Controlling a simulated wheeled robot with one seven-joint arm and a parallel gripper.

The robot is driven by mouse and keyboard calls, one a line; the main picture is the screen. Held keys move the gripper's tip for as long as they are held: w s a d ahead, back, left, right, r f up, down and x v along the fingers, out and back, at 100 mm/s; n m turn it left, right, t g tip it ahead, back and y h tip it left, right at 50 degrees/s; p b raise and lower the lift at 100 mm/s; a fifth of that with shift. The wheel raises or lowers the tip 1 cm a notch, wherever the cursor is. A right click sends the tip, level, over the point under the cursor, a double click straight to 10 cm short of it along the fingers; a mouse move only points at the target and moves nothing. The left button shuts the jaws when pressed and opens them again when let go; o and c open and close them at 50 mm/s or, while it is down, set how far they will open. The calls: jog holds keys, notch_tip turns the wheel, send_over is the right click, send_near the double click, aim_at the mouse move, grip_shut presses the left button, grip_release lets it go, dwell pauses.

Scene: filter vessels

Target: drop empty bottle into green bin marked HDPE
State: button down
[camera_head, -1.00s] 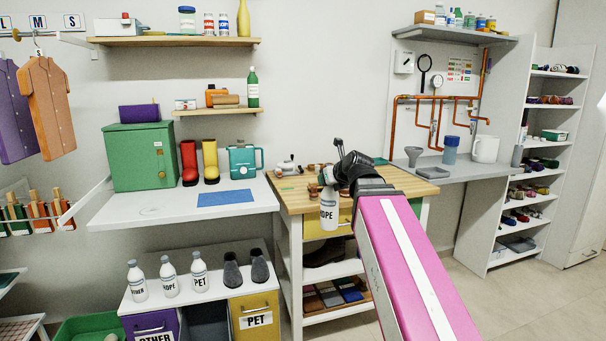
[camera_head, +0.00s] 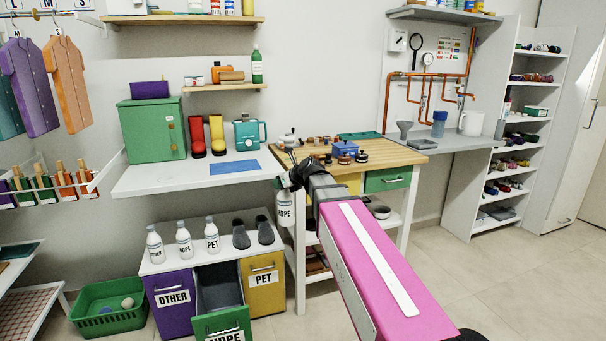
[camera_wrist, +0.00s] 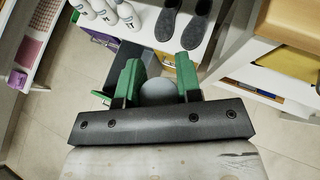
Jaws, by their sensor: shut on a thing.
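A white bottle labelled HDPE (camera_head: 285,212) hangs upright below my gripper (camera_head: 287,188) in the head view. In the wrist view, the two green fingers of my gripper (camera_wrist: 158,80) are closed on the bottle's round grey top (camera_wrist: 157,93). The green bin marked HDPE (camera_head: 222,322) is pulled out at the bottom, between the purple and yellow bins, and its dark inside is open upward. My gripper and bottle are above and to the right of it. In the wrist view, part of the dark bin inside (camera_wrist: 122,58) shows left of the fingers.
The purple OTHER bin (camera_head: 171,301) and yellow PET bin (camera_head: 264,281) flank the green one. Several bottles and dark shoes (camera_head: 241,234) stand on the white top above. The wooden workbench (camera_head: 375,154) is close behind my gripper. A green basket (camera_head: 107,308) sits on the floor at left.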

jog(key=w+a+f+n+g+y, duration=0.1)
jog(key=a+f+n+g+y, duration=0.15)
jog(key=a+f, duration=0.95)
jog(key=w+a+f+n+g+y, duration=0.1)
jog(key=a+f+n+g, duration=0.15)
jog(key=a+f, duration=1.05)
jog(key=shift+n, duration=0.4)
jog(key=a, duration=0.1)
jog(key=a+f, duration=0.1)
jog(key=a, duration=0.2)
jog(key=shift+s+a+f, duration=0.1)
jog(key=shift+s+f, duration=0.25)
jog(key=shift+f, duration=0.05)
jog(key=c, duration=0.7)
grip_release()
jog(key=v, duration=1)
jog(key=shift+s+d, duration=0.15)
jog(key=shift+d, duration=0.25)
